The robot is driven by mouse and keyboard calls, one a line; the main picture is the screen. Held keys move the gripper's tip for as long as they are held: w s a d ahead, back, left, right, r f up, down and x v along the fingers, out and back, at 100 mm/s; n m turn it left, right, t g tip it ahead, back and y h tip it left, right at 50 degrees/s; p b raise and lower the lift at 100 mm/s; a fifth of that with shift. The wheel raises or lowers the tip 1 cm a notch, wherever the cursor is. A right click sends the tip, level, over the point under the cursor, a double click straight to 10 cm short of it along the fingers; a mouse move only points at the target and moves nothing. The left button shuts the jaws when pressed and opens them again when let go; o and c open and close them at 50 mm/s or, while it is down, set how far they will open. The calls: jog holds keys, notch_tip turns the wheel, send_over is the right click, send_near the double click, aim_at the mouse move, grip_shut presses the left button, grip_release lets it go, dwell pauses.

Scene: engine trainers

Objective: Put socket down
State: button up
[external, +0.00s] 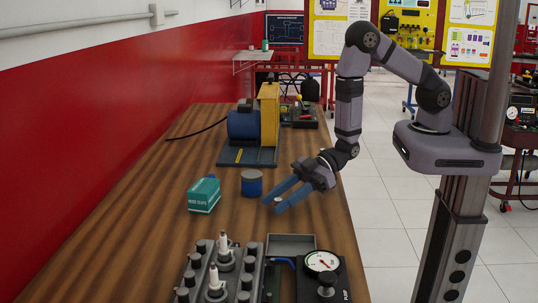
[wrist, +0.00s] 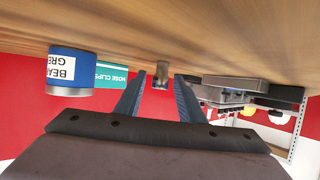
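My gripper (external: 272,204) is low over the wooden table, right of a blue can. Its two blue fingers are spread apart, and in the wrist view (wrist: 161,76) they frame a small metal socket (wrist: 162,74). A gap shows between the socket and each finger, so it looks unheld. In the external view the socket (external: 279,199) is a small pale spot between the fingers. I cannot tell for certain whether it touches the table.
The blue grease can (external: 252,183) and green hose-clips box (external: 204,194) stand left of my gripper. A blue and yellow machine (external: 268,115) stands behind. An engine block (external: 217,272), a grey tray (external: 291,246) and a gauge tester (external: 322,262) are in front.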

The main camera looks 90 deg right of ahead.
jog(key=shift+s+d+r+b, duration=0.25)
jog(key=shift+s+d+b, duration=0.1)
jog(key=shift+s, duration=0.1)
jog(key=v, duration=0.6)
jog(key=shift+s+d+r, duration=0.1)
jog(key=shift+r, duration=0.25)
jog(key=p+v, duration=0.2)
jog(key=p, duration=0.2)
jog(key=shift+p, duration=0.4)
jog(key=shift+p+v, duration=1.15)
jog(key=shift+p, duration=0.1)
jog(key=shift+s+f, duration=0.1)
jog(key=shift+f, duration=0.05)
